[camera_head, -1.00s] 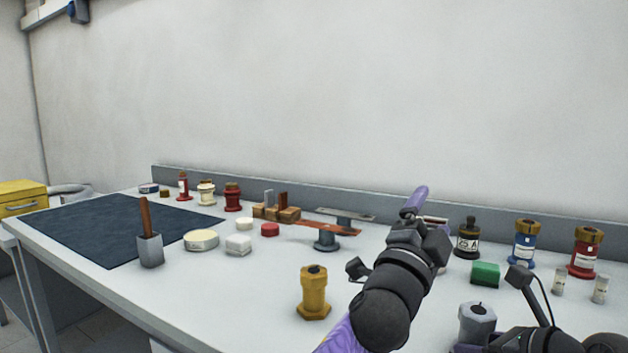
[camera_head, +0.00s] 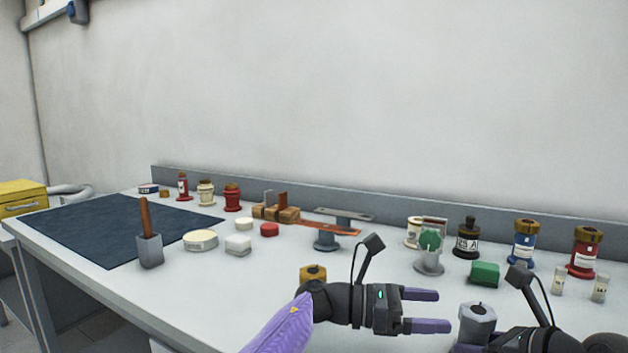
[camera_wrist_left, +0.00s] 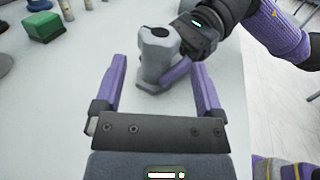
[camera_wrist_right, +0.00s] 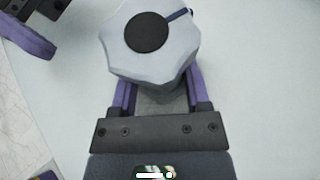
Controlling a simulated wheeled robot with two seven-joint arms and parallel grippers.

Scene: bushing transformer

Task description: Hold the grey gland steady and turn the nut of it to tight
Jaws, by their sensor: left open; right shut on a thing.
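The grey gland (camera_head: 476,318) stands upright near the table's front edge at the lower right of the head view. My right gripper (camera_wrist_right: 155,92) is shut on the gland's body below the nut. My left gripper (camera_head: 424,311) is open and empty, to the left of the gland, its fingers pointing right toward it. In the left wrist view the gland (camera_wrist_left: 157,58) is just ahead of and between the open fingertips (camera_wrist_left: 158,75).
A yellow gland (camera_head: 312,273) is partly hidden behind my left wrist. A green block (camera_head: 485,274), blue bushing (camera_head: 524,244), red bushing (camera_head: 585,252) and black bottle (camera_head: 467,240) stand behind the grey gland. A dark mat (camera_head: 100,228) lies at the far left.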

